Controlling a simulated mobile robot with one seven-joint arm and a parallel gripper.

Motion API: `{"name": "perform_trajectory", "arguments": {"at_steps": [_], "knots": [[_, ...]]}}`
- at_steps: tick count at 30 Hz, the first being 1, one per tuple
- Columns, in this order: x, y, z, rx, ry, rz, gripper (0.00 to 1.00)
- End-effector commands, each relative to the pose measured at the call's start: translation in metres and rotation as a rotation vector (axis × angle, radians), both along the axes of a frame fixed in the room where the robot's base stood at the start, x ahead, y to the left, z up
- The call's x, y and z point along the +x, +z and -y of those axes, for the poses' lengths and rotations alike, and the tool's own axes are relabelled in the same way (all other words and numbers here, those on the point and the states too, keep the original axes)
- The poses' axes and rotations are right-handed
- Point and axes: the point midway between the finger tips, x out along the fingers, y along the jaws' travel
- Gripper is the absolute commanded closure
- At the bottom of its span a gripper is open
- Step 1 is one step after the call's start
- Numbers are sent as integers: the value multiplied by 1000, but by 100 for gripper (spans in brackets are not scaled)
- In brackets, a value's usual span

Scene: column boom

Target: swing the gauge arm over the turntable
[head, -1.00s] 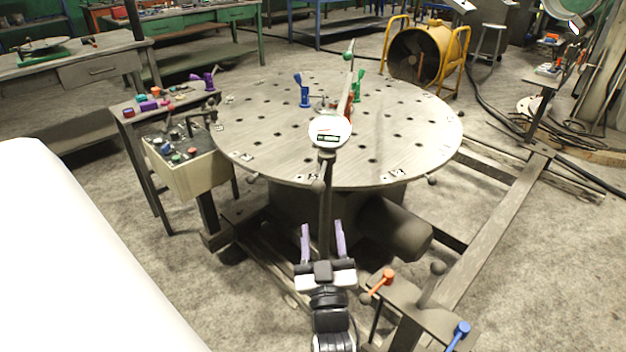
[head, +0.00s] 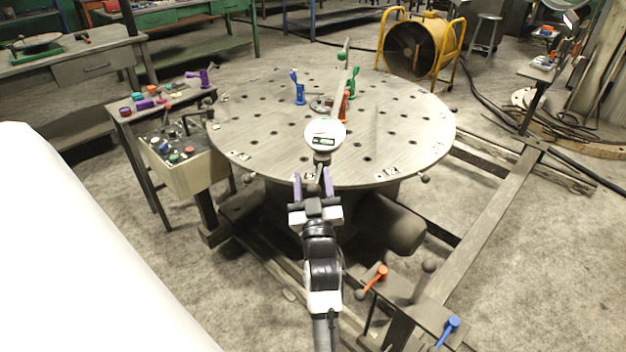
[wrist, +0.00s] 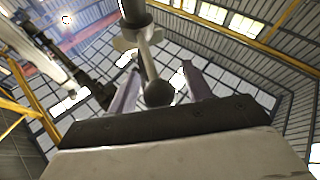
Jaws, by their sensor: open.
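The gauge arm shows in the head view as a round white-faced gauge (head: 325,133) at the near edge of the turntable, with a thin bar (head: 341,95) running behind it over the table. The turntable (head: 400,125) is a large grey disc with many holes. My gripper (head: 312,172) is open just below the gauge, its purple fingers pointing up at it. In the wrist view a dark ball knob (wrist: 158,93) on a rod lies between the spread fingers of my gripper (wrist: 160,80). Whether a finger touches the knob cannot be told.
Blue (head: 298,90) and green (head: 354,80) clamps stand on the turntable. Orange (head: 376,277) and blue (head: 449,329) levers stand at front right, beside my arm. A yellow fan (head: 425,45) stands behind. Floor at right is partly open.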

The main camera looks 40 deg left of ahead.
Motion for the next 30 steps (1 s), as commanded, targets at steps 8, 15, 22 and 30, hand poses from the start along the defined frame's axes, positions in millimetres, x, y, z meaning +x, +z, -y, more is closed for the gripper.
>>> {"name": "perform_trajectory", "arguments": {"at_steps": [8, 15, 22, 30], "knots": [[0, 0, 0, 0, 0, 0, 62], [0, 0, 0, 0, 0, 0, 93], [0, -1, 0, 0, 0, 0, 100], [1, -2, 2, -1, -4, -1, 100]]}}
